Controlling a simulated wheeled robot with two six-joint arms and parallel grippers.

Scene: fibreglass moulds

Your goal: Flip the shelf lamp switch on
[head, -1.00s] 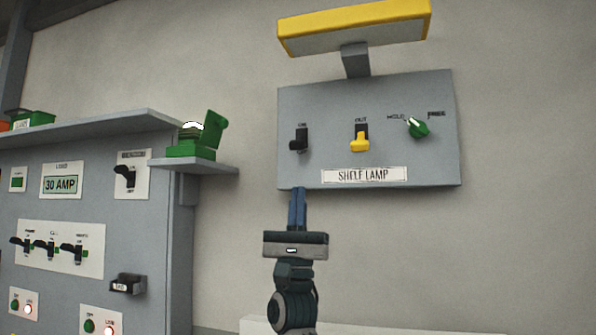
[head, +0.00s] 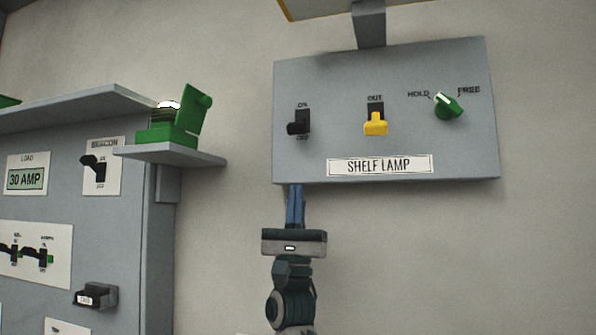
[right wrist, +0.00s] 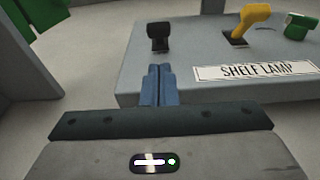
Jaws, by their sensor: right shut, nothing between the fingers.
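The shelf lamp panel (head: 335,85) is a grey plate on the wall, labelled SHELF LAMP (head: 379,165). Its black toggle switch (head: 299,122), marked ON above and OFF below, sits at the left with the lever pointing down. In the right wrist view the black switch (right wrist: 159,36) stands beyond my fingertips, slightly left. A yellow OUT lever (head: 375,124) is in the middle, pointing down, and a green HOLD/FREE knob (head: 448,106) is at the right. My right gripper (head: 296,192) is shut and empty, its blue fingertips at the panel's lower edge, below the black switch. My left gripper is not in view.
To the left is a grey cabinet (head: 60,140) with several switches and a 30 AMP display (head: 26,179). The wall right of my arm is clear.

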